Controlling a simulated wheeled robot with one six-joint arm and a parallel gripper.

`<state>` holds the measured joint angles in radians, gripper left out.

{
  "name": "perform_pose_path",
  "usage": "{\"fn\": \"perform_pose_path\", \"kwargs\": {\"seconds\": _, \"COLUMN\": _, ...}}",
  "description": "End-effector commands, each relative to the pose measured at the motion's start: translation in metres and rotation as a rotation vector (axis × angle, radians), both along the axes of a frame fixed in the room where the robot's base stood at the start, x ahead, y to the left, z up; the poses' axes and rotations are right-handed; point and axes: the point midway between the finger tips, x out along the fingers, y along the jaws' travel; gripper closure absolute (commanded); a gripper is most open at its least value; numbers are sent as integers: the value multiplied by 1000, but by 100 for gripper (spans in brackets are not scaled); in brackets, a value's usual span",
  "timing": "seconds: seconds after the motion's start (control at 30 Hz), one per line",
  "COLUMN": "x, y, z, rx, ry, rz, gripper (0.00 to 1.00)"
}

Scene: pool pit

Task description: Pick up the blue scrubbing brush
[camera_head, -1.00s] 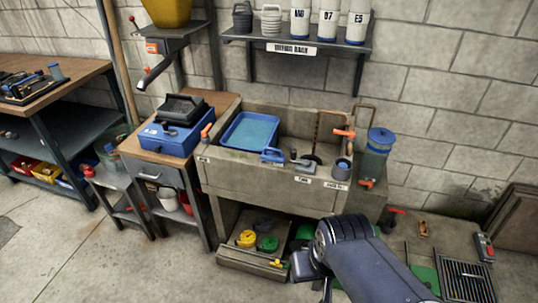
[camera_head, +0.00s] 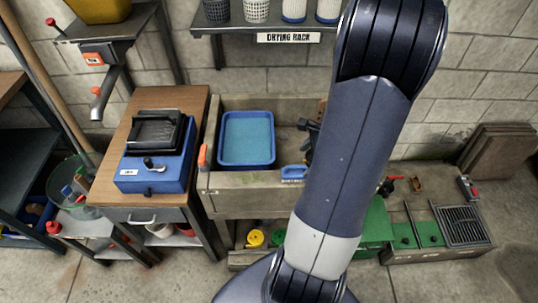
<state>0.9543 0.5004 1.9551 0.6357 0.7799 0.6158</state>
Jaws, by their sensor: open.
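The blue scrubbing brush (camera_head: 293,173) appears to be the small blue item on the front ledge of the concrete sink (camera_head: 240,180), just right of the blue tray. Its right end is close to or hidden by my arm. My gripper (camera_head: 309,128) shows only as a dark part at the left edge of my arm, over the sink basin and above the brush in the picture. Most of it is hidden behind my arm. It is open and apart from the brush.
A blue tray (camera_head: 247,138) sits in the sink's left part. An orange-handled tap (camera_head: 203,157) stands at the sink's left corner. A blue box (camera_head: 157,170) is on the wooden cabinet at left. The drying rack shelf (camera_head: 270,30) hangs above. My arm hides the sink's right side.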

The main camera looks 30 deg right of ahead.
Motion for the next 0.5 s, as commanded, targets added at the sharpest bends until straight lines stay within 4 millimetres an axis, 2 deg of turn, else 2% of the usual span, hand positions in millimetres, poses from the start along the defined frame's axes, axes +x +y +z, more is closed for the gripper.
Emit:
{"fn": "perform_pose_path", "kwargs": {"seconds": 0.1, "x": 0, "y": -5, "z": -8, "rx": 16, "ry": 2, "rz": -38, "gripper": 36}}
{"fn": "perform_pose_path", "kwargs": {"seconds": 0.3, "x": 11, "y": 3, "z": -36, "rx": 18, "ry": 4, "rz": -36, "gripper": 36}}
{"fn": "perform_pose_path", "kwargs": {"seconds": 0.5, "x": 18, "y": 6, "z": -52, "rx": 14, "ry": 2, "rz": -36, "gripper": 36}}
